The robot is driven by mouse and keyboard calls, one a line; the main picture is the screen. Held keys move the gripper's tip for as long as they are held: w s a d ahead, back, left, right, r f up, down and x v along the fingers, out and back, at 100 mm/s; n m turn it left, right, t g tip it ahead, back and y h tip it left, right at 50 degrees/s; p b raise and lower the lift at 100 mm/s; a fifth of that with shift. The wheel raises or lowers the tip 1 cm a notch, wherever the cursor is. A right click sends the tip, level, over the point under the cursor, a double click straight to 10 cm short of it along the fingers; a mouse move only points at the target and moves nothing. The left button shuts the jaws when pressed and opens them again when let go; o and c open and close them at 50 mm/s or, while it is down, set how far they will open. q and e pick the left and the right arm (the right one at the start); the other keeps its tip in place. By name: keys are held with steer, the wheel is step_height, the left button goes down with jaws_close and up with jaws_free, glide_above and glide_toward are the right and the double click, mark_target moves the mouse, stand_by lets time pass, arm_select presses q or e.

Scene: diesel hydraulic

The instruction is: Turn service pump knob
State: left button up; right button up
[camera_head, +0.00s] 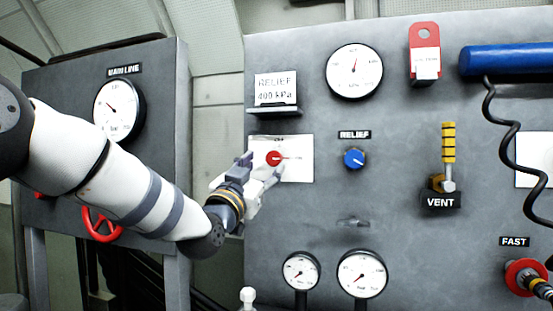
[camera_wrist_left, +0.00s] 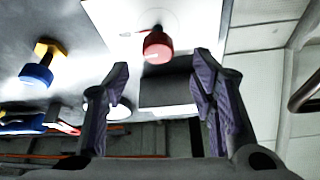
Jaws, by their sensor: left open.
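A red knob (camera_head: 274,158) with a thin pointer sits on a white plate (camera_head: 300,170) on the grey panel. The label above it is partly hidden, and I cannot read it as service pump. In the left wrist view the red knob (camera_wrist_left: 157,45) shows just beyond and between my fingertips, with its white plate (camera_wrist_left: 190,22) behind. My left gripper (camera_head: 262,174) is open and empty, in front of the plate's lower left, with a gap to the knob in the left wrist view. My right gripper is not in view.
A blue RELIEF knob (camera_head: 354,157) is to the right, then the yellow VENT lever (camera_head: 448,150). Gauges (camera_head: 362,273) sit below. A black coiled cord (camera_head: 508,140) hangs at right.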

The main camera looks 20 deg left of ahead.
mark_target(272, 162)
arm_select(q)
steer(key=x, duration=0.3)
steer(key=f+x, duration=0.1)
steer(key=x, duration=0.1)
steer(key=shift+w+d+r, duration=0.1)
steer(key=shift+w+r, duration=0.05)
steer(key=shift+w, duration=0.35)
steer(key=shift+w+r, duration=0.45)
steer(key=shift+c, duration=0.6)
steer(key=c, duration=1.1)
